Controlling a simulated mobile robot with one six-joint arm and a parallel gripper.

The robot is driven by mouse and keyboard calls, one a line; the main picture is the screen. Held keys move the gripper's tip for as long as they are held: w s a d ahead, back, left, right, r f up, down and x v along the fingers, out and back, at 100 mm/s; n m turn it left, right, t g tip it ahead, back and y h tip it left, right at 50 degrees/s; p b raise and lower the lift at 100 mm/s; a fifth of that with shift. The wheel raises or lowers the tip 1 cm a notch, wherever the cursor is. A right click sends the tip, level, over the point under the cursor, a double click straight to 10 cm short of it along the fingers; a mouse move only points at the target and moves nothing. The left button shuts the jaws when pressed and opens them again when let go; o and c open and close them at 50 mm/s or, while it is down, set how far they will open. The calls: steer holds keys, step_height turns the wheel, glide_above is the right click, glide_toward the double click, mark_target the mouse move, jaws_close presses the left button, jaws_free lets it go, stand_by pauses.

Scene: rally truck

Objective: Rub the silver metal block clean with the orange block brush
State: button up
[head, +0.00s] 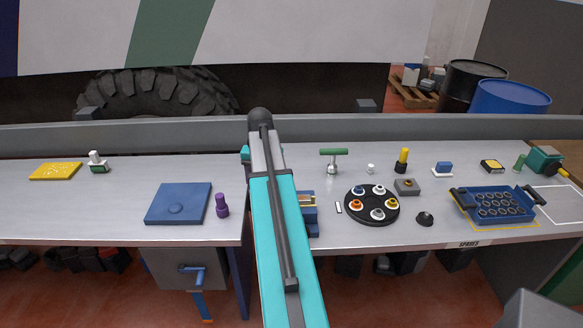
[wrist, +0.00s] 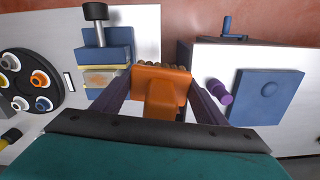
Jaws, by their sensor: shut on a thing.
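The orange block brush (wrist: 162,84) is between the two dark purple fingers of my gripper (wrist: 160,88) in the wrist view. My gripper is shut on it, and a row of dark bristles shows at its far edge. A blue vise (wrist: 106,52) stands just left of the brush there. It holds a metal block (wrist: 104,77) with a brownish, dirty-looking face. The brush is beside this block; I cannot tell whether they touch. In the head view the vise (head: 311,219) and block (head: 307,200) show right of my teal arm, which hides my gripper and the brush.
A round black tray (head: 372,220) with several coloured rings stands right of the vise. A blue crate (head: 494,207) is further right. A purple bottle-shaped piece (head: 222,207) and a blue plate (head: 179,204) lie to the left. A gap splits the bench near my arm.

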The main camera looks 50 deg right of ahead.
steer(key=s+d+r+m+p, duration=0.1)
steer(key=s+d+r+m, duration=0.1)
steer(key=s+d+r, duration=0.2)
steer(key=s+d, duration=0.2)
steer(key=d, duration=0.1)
steer(key=shift+d, duration=0.25)
steer(key=shift+s, duration=0.1)
